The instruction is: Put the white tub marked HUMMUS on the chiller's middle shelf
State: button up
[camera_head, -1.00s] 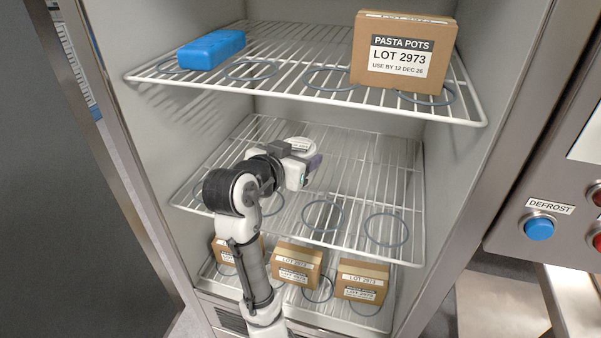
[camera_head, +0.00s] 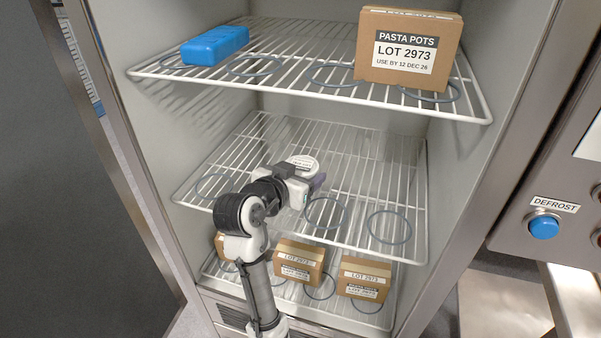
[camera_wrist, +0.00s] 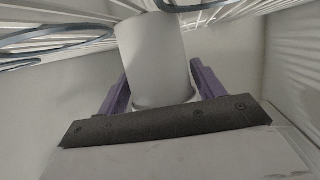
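The white tub (camera_head: 302,161) shows its round white lid, with small dark print too small to read, at the end of my arm over the middle shelf (camera_head: 360,158). My gripper (camera_head: 314,181) is shut on the tub. In the wrist view the tub (camera_wrist: 155,55) stands between the two purple fingers (camera_wrist: 160,88), one on each side, with its plain side wall showing and a slight tilt in the picture. My gripper hides part of the tub in the head view. I cannot tell whether its base touches the wires.
The middle shelf is otherwise empty, with grey rings (camera_head: 389,226) at its front. The upper shelf (camera_head: 300,62) holds a blue block (camera_head: 215,46) and a PASTA POTS box (camera_head: 408,50). Small LOT 2973 boxes (camera_head: 363,278) stand on the lower shelf. A blue DEFROST button (camera_head: 543,226) is at right.

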jog(key=shift+o, duration=1.2)
jog(key=shift+r, duration=0.2)
jog(key=v, duration=1.2)
jog(key=shift+b, duration=0.35)
